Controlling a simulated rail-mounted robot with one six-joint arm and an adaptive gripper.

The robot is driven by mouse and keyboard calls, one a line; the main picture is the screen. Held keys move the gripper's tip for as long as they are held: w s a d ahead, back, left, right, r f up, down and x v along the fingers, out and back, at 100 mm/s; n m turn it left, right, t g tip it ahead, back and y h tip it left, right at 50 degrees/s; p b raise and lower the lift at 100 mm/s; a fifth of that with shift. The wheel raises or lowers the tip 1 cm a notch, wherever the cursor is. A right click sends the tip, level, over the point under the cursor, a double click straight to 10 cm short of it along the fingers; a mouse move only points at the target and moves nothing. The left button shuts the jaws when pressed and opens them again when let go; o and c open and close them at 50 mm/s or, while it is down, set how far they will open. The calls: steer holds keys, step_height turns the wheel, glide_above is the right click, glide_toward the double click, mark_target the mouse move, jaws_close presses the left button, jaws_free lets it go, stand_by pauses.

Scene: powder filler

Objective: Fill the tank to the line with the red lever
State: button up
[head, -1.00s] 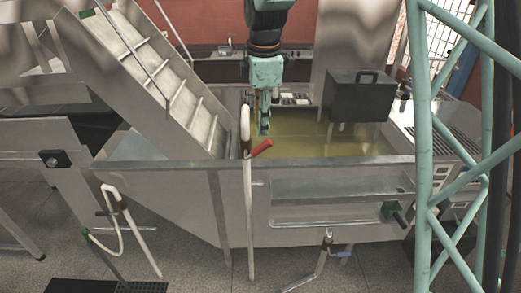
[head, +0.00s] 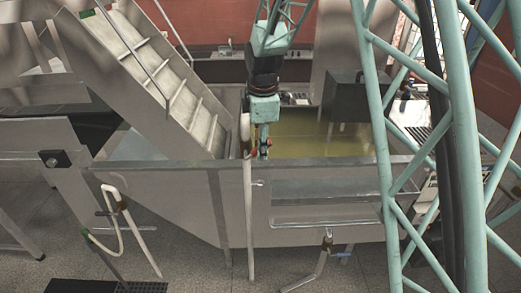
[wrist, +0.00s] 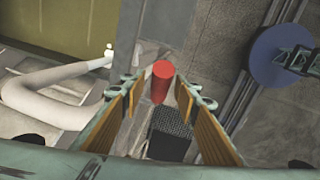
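The tank (head: 160,185) is a large metal trough holding murky yellow-green liquid (head: 315,140). No fill line can be made out. A white pipe (head: 250,205) stands upright at its front edge. The lever's red handle (wrist: 162,84) shows in the wrist view between my gripper's two spread fingers, with gaps on both sides. My gripper (head: 262,153) is low over the tank's front rim beside the pipe top. It is open and hides most of the lever in the head view. The curved white pipe (wrist: 55,95) also shows left of the fingers in the wrist view.
A sloped metal chute (head: 170,85) rises at the left of the tank. A dark box (head: 345,97) stands at the back right. A hose (head: 108,215) and an angled outlet pipe (head: 318,265) are at the front. Green lattice of mine covers the right side.

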steer(key=shift+w+f, duration=0.1)
steer(key=shift+f, duration=0.25)
steer(key=shift+c, duration=0.5)
jaws_close()
